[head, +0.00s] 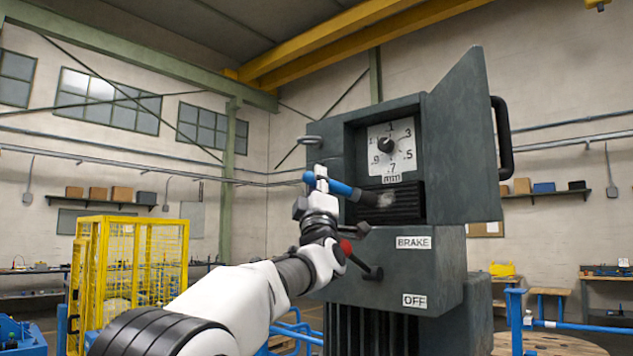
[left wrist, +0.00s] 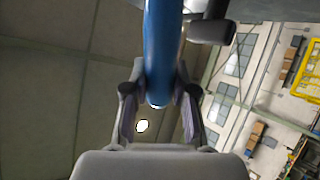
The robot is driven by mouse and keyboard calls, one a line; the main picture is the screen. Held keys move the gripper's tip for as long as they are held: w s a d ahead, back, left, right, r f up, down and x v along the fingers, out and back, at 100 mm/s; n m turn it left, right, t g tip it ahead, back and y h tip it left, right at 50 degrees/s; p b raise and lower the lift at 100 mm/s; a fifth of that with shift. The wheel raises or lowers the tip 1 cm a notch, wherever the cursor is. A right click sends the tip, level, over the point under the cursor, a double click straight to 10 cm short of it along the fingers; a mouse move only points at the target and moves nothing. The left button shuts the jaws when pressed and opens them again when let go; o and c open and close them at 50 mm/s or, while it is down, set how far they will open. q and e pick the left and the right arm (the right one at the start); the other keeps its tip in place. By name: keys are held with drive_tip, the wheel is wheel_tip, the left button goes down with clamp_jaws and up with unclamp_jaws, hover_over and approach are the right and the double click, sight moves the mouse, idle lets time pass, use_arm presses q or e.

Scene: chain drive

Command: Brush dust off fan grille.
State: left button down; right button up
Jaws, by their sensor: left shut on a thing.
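The fan grille (head: 408,208) is a dark slatted panel in the grey machine's recess, below the dial. A pale dusty patch (head: 385,199) shows on its left part. My left gripper (head: 321,180) is shut on the blue handle of a brush (head: 342,188), in front of the machine's left side. The brush lies nearly level, its dark head pointing right toward the grille; I cannot tell whether the bristles touch it. In the left wrist view the blue handle (left wrist: 160,50) runs between the fingers (left wrist: 157,98). My right gripper is out of view.
A white dial (head: 392,150) sits above the grille. A lever with a red knob (head: 346,246) juts out below my gripper, near the BRAKE label (head: 413,242). An open grey door (head: 462,140) stands right of the recess. A yellow cage (head: 130,275) stands at left.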

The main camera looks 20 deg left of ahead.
use_arm(q)
drive_tip(key=shift+w+d+r+p, duration=0.1)
drive_tip(key=shift+w+d+p, duration=0.05)
drive_tip(key=shift+w+p, duration=0.4)
drive_tip(key=shift+s, duration=0.15)
